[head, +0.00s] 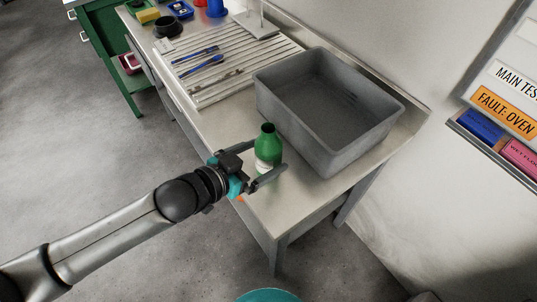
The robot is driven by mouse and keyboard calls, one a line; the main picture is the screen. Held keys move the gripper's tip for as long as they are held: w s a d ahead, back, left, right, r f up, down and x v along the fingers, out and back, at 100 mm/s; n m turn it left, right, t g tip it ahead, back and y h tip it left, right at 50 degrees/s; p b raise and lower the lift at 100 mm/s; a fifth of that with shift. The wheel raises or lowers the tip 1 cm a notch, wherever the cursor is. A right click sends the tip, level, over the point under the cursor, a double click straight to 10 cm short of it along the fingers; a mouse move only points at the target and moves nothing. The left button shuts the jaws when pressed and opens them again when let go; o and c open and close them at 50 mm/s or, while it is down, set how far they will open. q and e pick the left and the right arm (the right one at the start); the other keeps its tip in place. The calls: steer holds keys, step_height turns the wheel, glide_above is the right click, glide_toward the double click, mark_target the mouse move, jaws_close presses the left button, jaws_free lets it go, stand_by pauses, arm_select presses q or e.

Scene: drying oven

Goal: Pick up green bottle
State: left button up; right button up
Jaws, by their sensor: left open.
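The green bottle (268,145) stands upright near the front edge of the metal table, just in front of the grey bin. It has a pale label low on its body. My left gripper (264,163) is open, with one finger on each side of the bottle. The near finger covers part of the bottle's lower right side. I cannot tell whether either finger touches it. My right gripper is not in view.
An empty grey bin (338,148) stands close behind the bottle. A ribbed drying board (225,90) with blue-handled tools lies further left. Containers and a sponge (148,15) are at the far end. A wall rack (490,140) is right.

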arm_select(q)
steer(key=b+x, duration=0.1)
steer(key=x, duration=0.4)
steer(key=shift+d, duration=0.1)
steer(key=shift+r, duration=0.1)
jaws_close()
stand_by(0.6)
step_height(320, 180, up, 24)
steer(key=p, duration=1.1)
